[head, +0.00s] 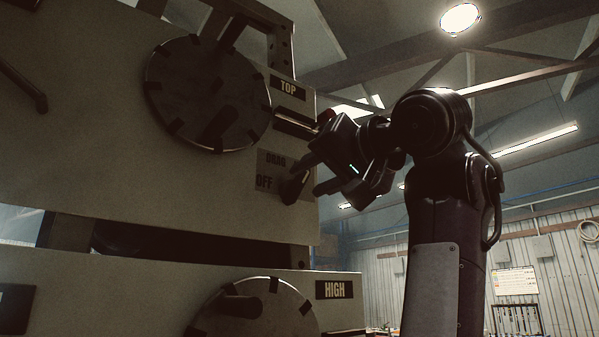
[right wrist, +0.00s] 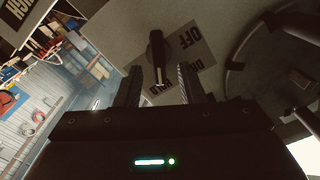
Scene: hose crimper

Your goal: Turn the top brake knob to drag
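The top brake knob (head: 293,187) is a small dark lever on the right edge of the upper panel, beside a grey plate (head: 264,165) marked DRAG and OFF. My right gripper (head: 311,176) faces it from the right, with its fingers apart. In the right wrist view the knob (right wrist: 156,50) shows just beyond and between the open fingertips (right wrist: 160,72). No finger visibly closes on it. I cannot tell for sure which mark the knob points at. My left gripper is not in view.
A lower panel carries another dial (head: 252,312) and a HIGH label (head: 334,290). Open room lies right of the panels.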

